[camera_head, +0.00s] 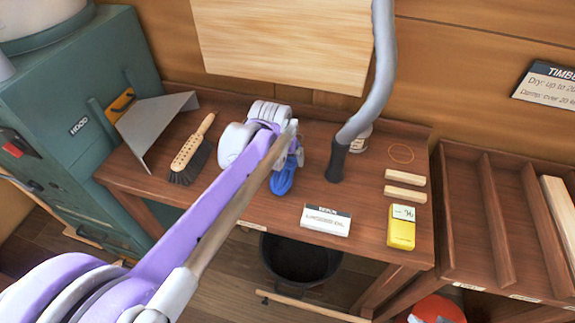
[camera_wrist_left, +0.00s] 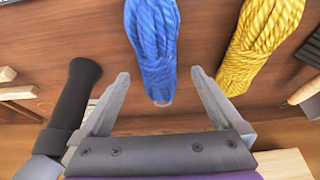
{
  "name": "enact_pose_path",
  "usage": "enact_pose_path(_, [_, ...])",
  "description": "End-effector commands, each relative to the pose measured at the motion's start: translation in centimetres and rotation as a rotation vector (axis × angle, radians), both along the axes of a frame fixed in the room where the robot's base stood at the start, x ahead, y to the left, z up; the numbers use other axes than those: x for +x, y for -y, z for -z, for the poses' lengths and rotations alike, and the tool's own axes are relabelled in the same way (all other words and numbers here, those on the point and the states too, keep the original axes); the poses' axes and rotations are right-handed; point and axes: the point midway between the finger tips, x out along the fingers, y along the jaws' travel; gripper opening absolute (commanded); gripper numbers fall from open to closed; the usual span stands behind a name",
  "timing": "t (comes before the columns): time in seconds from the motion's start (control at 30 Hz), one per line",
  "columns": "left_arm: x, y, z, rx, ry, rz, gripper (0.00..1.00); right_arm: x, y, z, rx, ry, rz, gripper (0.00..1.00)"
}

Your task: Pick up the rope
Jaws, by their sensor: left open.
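A blue rope coil (camera_head: 284,180) lies on the brown workbench (camera_head: 240,205), partly covered by my left arm in the head view. In the left wrist view the blue rope (camera_wrist_left: 153,45) hangs down from the top edge between the fingertips. A yellow rope coil (camera_wrist_left: 262,42) is to its right in that view; I cannot make it out in the head view. My left gripper (camera_wrist_left: 160,78) is open and empty, one finger on each side of the blue rope's near end. It is over the bench in the head view (camera_head: 290,150). My right gripper is not in view.
A brush (camera_head: 192,150) and a grey metal sheet (camera_head: 155,122) are on the left of the bench. A grey hose with a black nozzle (camera_head: 336,160), a label card (camera_head: 326,220), a yellow meter (camera_head: 402,227) and two wood blocks (camera_head: 405,178) are on the right.

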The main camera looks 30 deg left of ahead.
Motion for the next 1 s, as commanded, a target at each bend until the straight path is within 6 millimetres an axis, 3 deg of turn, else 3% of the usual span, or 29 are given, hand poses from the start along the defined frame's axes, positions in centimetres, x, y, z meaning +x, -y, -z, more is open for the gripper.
enact_pose_path(0.33, [1.5, -0.1, 4.3, 0.000, 0.000, -0.001, 1.00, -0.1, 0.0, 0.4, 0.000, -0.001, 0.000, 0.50])
enact_pose_path(0.67, [1.8, -0.1, 4.9, 0.000, 0.000, 0.000, 1.00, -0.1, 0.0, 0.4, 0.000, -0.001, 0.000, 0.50])
enact_pose_path(1.0, [1.8, -0.1, 4.9, 0.000, 0.000, 0.000, 0.39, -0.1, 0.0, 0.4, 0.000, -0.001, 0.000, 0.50])
